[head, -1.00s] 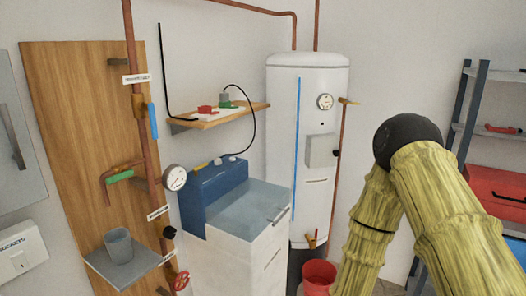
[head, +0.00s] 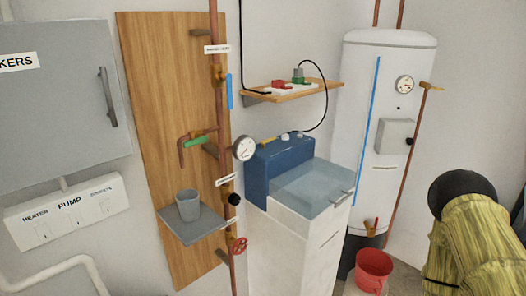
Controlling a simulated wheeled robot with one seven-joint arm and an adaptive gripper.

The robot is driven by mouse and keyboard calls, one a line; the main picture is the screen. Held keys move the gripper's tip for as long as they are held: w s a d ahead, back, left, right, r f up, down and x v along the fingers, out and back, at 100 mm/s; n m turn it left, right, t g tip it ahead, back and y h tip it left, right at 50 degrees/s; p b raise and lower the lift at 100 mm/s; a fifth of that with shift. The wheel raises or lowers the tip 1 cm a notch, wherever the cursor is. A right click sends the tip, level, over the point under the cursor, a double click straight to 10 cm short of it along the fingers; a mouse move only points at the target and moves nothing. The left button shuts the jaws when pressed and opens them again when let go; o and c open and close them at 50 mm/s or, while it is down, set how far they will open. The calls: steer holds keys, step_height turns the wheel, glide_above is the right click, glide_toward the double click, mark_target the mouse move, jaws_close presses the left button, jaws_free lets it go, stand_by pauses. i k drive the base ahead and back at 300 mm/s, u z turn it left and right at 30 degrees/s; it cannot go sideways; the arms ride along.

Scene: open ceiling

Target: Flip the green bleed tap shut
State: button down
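The green bleed tap (head: 195,142) is a green lever on a short copper branch that bends downward, left of the vertical copper pipe (head: 220,120) on the wooden board. The lever lies nearly level, slightly tilted, along the branch. A grey cup (head: 188,205) stands upright on a small grey shelf (head: 196,232) below the branch's outlet. My arm, in a yellow-green sleeve, shows at the lower right, far from the tap. My gripper is not in view.
The same pipe carries a blue lever (head: 229,91), a round gauge (head: 244,148) and a red wheel valve (head: 238,246). A blue unit on a white cabinet (head: 300,240) stands right of it. A red bucket (head: 373,270) is on the floor by the white tank (head: 385,110).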

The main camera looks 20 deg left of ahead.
mark_target(199, 139)
steer(key=k, duration=0.5)
steer(key=u, duration=1.15)
steer(key=i, duration=0.25)
steer(key=z, duration=0.4)
